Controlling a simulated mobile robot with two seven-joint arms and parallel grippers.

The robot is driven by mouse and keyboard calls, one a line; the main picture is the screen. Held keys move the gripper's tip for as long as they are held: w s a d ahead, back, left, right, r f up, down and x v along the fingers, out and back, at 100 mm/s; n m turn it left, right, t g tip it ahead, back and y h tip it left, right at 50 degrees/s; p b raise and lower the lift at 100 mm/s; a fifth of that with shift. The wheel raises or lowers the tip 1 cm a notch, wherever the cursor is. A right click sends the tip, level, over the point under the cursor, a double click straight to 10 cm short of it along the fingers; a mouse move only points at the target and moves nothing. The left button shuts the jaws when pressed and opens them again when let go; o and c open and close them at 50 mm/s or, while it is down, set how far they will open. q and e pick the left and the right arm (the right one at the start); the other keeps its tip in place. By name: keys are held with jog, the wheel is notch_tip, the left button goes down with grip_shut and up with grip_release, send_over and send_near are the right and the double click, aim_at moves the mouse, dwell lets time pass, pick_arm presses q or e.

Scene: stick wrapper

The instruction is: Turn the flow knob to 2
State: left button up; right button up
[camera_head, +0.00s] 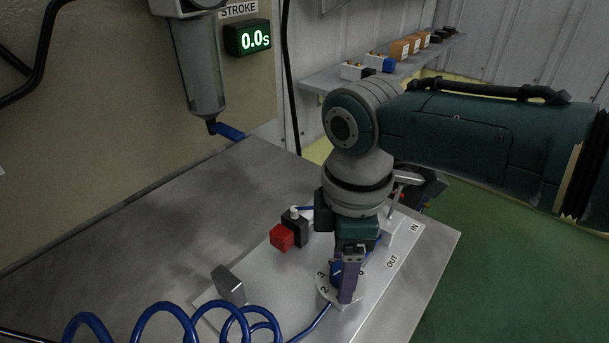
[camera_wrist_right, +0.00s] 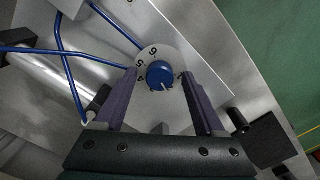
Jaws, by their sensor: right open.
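The flow knob is a round blue cap with a white pointer line; in the right wrist view the knob (camera_wrist_right: 159,73) sits on a pale dial plate (camera_wrist_right: 151,110) with printed numbers. Its white line points down and slightly right there. In the head view the knob (camera_head: 336,270) is partly hidden by my right gripper (camera_head: 349,284), and a 3 and a 2 show on the dial's left side. My right gripper (camera_wrist_right: 159,78) is open, its purple fingers on either side of the knob. Contact with the knob cannot be told. My left gripper is not in view.
A red block (camera_head: 281,237) and a grey metal block (camera_head: 229,284) stand on the panel left of the dial. A coiled blue hose (camera_head: 165,310) lies at the front left. A shelf (camera_head: 400,66) with small parts is behind.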

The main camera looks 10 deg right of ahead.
notch_tip(320, 180, up, 9)
jog(key=p, duration=0.2)
jog(key=shift+f+p, duration=0.2)
jog(key=shift+p, duration=0.1)
jog(key=shift+r, duration=0.65)
jog(key=shift+s, duration=0.1)
